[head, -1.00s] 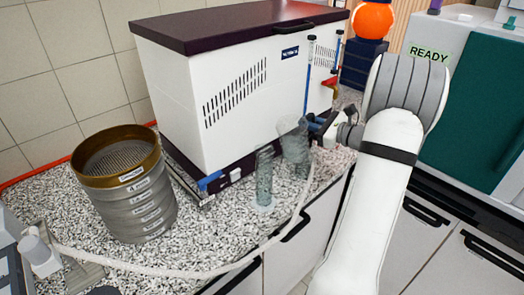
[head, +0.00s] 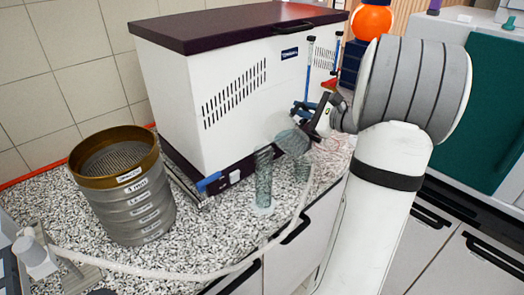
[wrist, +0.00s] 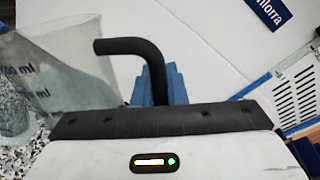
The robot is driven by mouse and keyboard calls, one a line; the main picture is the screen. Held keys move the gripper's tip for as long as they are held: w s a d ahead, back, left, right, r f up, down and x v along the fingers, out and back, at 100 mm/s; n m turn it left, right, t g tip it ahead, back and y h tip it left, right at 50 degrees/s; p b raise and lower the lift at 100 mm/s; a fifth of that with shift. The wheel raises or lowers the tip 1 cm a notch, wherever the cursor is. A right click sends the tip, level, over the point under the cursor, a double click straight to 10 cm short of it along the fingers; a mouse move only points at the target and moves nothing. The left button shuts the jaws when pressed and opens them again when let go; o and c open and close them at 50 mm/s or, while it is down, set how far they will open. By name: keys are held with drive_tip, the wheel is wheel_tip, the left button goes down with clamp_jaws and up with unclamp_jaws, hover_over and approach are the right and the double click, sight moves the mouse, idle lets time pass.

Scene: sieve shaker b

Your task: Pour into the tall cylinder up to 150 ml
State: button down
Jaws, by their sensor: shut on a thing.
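The tall cylinder (head: 263,182) is clear and stands upright on a round base on the speckled counter. It partly shows at the left edge of the wrist view (wrist: 12,100). My gripper (head: 318,124) is shut on the handle of a clear beaker (head: 292,141), right of and above the cylinder. The beaker is tilted left, its mouth near the cylinder's top. I cannot read the cylinder's level or tell whether anything flows.
A white cabinet with a dark lid (head: 225,95) stands close behind the cylinder. A sieve stack (head: 138,205) stands at left. A pale hose (head: 180,273) runs along the counter's front. Another clear vessel (head: 303,169) seems to stand right of the cylinder.

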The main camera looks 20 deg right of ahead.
drive_tip(key=shift+s+a+r+n+h, duration=0.1)
drive_tip(key=shift+a+r+n+h, duration=0.2)
drive_tip(key=shift+r+n, duration=0.45)
drive_tip(key=shift+s+a+r+n+h, duration=0.1)
drive_tip(key=shift+a+r+n, duration=0.35)
drive_tip(key=shift+r, duration=0.45)
idle(0.5)
drive_tip(key=shift+s+a+r+n+h, duration=0.25)
drive_tip(key=shift+a+r+n, duration=0.4)
drive_tip(key=shift+r, duration=0.2)
drive_tip(key=shift+s+a+r+n+h, duration=0.2)
drive_tip(key=shift+a+r+n, duration=0.35)
drive_tip(key=shift+r+n, duration=0.25)
idle(1.7)
drive_tip(key=shift+s+a+r+n+h+b, duration=0.2)
drive_tip(key=shift+a+r+n+b, duration=0.15)
drive_tip(key=shift+a+b, duration=0.3)
drive_tip(key=shift+s+a+r+n+h+b, duration=0.15)
drive_tip(key=shift+a+r+n+b, duration=0.2)
drive_tip(key=shift+b, duration=0.45)
idle(1.0)
